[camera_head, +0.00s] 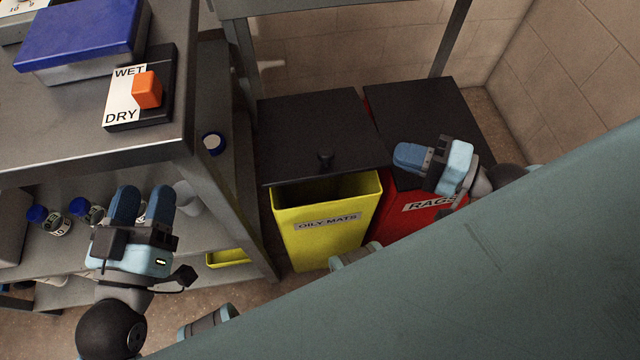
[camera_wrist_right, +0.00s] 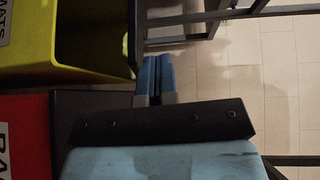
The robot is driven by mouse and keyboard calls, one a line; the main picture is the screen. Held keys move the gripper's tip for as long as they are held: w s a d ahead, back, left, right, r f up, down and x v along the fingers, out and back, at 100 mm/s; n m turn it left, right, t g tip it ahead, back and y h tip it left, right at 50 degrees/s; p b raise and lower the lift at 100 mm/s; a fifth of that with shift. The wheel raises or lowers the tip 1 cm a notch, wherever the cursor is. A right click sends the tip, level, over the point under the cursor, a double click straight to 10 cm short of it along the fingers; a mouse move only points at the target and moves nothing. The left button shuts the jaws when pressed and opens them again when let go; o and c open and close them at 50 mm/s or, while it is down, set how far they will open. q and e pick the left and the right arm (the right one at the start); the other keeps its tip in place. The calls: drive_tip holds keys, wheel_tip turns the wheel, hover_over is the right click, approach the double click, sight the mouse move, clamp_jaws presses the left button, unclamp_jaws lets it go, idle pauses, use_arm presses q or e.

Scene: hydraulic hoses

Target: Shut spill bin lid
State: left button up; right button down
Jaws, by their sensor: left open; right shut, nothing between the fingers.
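The yellow bin (camera_head: 330,235), labelled OILY MATS, stands beside the red bin (camera_head: 400,215), labelled RAGS. No label reading "spill" shows. A black lid (camera_head: 310,115) with a knob (camera_head: 325,160) covers the rear of the yellow bin, leaving a gap at its front rim; I cannot tell whether it is tilted or slid back. The yellow bin's dark opening also shows in the right wrist view (camera_wrist_right: 95,35). My right gripper (camera_head: 400,156) is shut and empty above the red bin's black lid (camera_head: 425,105), right of the knob. My left gripper (camera_head: 142,200) is open and empty, before the shelf.
A metal shelf unit (camera_head: 150,160) stands left of the bins, with a blue-lidded box (camera_head: 80,40), a WET/DRY switch (camera_head: 147,90) and blue-capped jars (camera_head: 50,217). A tiled wall (camera_head: 560,70) closes the right. Frame posts (camera_head: 450,38) rise behind the bins.

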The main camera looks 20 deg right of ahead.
drive_tip(key=shift+s+p, duration=1.2)
drive_tip(key=shift+s, duration=1.7)
